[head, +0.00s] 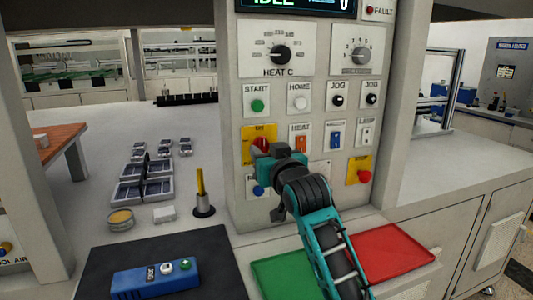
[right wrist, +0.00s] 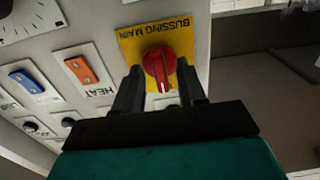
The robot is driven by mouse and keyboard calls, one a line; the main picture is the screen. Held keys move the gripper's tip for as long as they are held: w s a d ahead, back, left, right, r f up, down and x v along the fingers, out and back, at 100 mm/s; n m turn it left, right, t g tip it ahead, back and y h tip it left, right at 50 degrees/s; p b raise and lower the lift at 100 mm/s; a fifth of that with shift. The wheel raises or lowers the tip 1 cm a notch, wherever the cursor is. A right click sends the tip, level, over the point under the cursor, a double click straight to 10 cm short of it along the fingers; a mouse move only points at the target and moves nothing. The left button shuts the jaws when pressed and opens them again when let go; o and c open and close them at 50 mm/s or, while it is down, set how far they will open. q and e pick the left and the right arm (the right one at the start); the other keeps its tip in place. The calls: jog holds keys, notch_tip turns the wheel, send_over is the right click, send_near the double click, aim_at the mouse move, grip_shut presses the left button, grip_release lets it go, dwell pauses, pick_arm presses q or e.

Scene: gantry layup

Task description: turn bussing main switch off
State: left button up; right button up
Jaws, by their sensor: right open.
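The bussing main switch is a red rotary knob (head: 261,144) on a yellow plate (head: 247,131) on the control panel. In the right wrist view the knob (right wrist: 160,63) shows upside down, with its white mark pointing away from the "BUSSING MAIN" lettering on the plate (right wrist: 130,45). My right gripper (head: 264,160) is in front of the switch and hides its lower part. In the right wrist view its open fingers (right wrist: 160,82) stand on either side of the knob; I cannot tell whether they touch it. My left gripper is not in view.
An orange heat switch (head: 300,138) and a blue rocker (head: 335,139) are close to the right. A red button on yellow (head: 364,176) is lower right, and a blue button (head: 258,190) is just below.

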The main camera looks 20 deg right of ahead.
jog(key=shift+c, duration=0.3)
grip_shut()
jog(key=n, duration=0.4)
jog(key=shift+n, duration=0.3)
jog(key=n, duration=0.4)
jog(key=shift+n, duration=0.3)
jog(key=n, duration=0.4)
jog(key=shift+n, duration=2.4)
